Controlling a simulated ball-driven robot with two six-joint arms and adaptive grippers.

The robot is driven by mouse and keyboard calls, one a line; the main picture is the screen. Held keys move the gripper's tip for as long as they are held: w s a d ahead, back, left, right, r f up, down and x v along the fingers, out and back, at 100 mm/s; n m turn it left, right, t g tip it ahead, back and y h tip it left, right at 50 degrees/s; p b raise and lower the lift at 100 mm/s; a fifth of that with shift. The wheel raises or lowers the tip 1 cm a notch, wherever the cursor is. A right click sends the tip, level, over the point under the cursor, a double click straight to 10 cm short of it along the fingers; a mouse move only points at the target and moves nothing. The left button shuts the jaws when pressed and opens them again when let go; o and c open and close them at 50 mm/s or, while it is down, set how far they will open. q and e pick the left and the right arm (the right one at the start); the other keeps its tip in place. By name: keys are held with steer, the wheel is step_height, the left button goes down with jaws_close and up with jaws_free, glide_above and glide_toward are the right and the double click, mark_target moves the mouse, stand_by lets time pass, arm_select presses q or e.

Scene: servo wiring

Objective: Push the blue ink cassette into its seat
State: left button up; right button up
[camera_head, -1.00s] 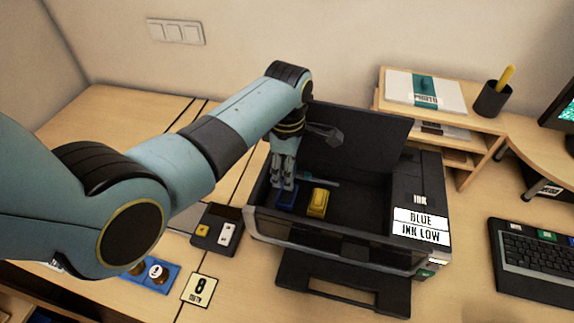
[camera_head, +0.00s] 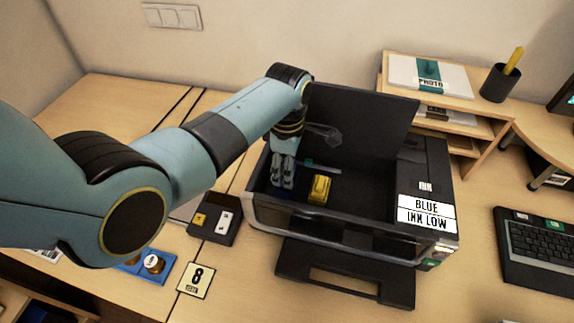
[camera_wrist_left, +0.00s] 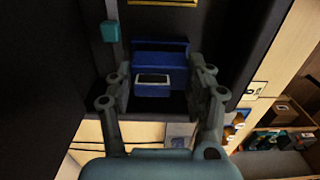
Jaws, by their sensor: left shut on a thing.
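The blue ink cassette (camera_head: 284,193) is in the left part of the open printer (camera_head: 436,171), mostly hidden and dark in the head view. In the left wrist view the blue cassette (camera_wrist_left: 160,55) shows with a pale label, between the two fingers. My left gripper (camera_head: 282,182) reaches down into the printer and is shut on the cassette; it also shows in the left wrist view (camera_wrist_left: 162,80). Whether the cassette is fully down cannot be told. A yellow cassette (camera_head: 319,189) sits just to its right. My right gripper is not in view.
The printer's raised lid (camera_head: 360,130) stands behind the gripper, and its front wall is close before it. A sign on the printer reads "BLUE INK LOW" (camera_head: 427,212). A dark tray with cassettes (camera_head: 215,224) lies left of the printer. A keyboard (camera_head: 540,255) lies right.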

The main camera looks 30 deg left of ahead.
arm_select(q)
steer(key=shift+p, duration=0.3)
steer(key=shift+p, duration=0.5)
stand_by(1.0)
steer(key=shift+f+b, duration=0.6)
steer(key=shift+f, duration=0.25)
steer(key=shift+r, duration=0.15)
steer(key=shift+r+p, duration=0.45)
steer(key=shift+p, duration=0.3)
stand_by(0.7)
steer(key=shift+p, duration=0.5)
stand_by(0.6)
